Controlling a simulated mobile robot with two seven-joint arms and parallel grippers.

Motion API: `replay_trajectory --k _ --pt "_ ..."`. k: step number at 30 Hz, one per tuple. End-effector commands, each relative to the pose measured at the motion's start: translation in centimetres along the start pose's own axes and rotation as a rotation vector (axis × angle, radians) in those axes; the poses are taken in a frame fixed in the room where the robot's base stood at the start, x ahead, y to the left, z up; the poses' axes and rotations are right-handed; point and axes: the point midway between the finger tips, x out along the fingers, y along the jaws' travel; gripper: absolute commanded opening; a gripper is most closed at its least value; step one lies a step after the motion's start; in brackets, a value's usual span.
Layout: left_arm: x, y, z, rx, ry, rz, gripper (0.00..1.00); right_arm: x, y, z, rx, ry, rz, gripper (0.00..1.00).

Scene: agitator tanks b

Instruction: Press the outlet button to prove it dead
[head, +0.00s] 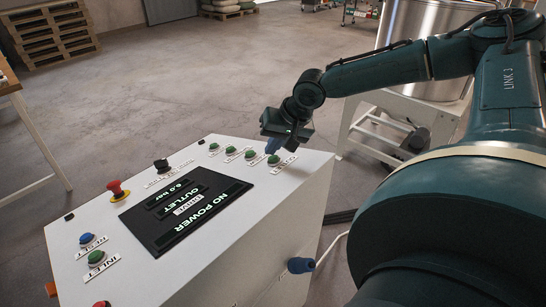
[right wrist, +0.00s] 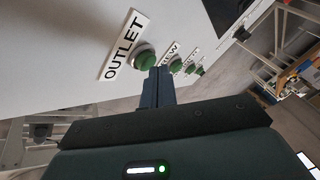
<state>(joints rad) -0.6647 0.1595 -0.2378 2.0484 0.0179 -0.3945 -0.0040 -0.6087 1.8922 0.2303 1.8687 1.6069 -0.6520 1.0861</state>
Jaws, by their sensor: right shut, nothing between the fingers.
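The control panel (head: 325,165) is a white slanted box. Its green outlet button (head: 273,160) is at the right end of a row of green buttons. In the right wrist view the outlet button (right wrist: 145,57) sits beside a label reading OUTLET (right wrist: 124,46). My right gripper (head: 272,147) is shut and empty, its blue fingers pointing down just above that button. In the right wrist view the fingertips (right wrist: 160,72) overlap the button's lower edge; I cannot tell whether they touch it. My left gripper is out of view.
The black display (head: 185,207) reads NO POWER, OUTLET, DRIVE and 6.0 bar. A red mushroom button (head: 116,188), a black knob (head: 161,165) and a blue button (head: 87,239) are also on the panel. A steel tank (head: 430,45) stands behind my right arm.

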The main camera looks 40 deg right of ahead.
Motion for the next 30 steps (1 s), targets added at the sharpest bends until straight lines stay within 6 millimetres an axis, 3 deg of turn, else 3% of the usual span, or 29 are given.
replay_trajectory --k 30 --pt "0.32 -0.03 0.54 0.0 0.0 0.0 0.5 0.67 0.51 0.54 0.001 -0.002 0.001 0.0"
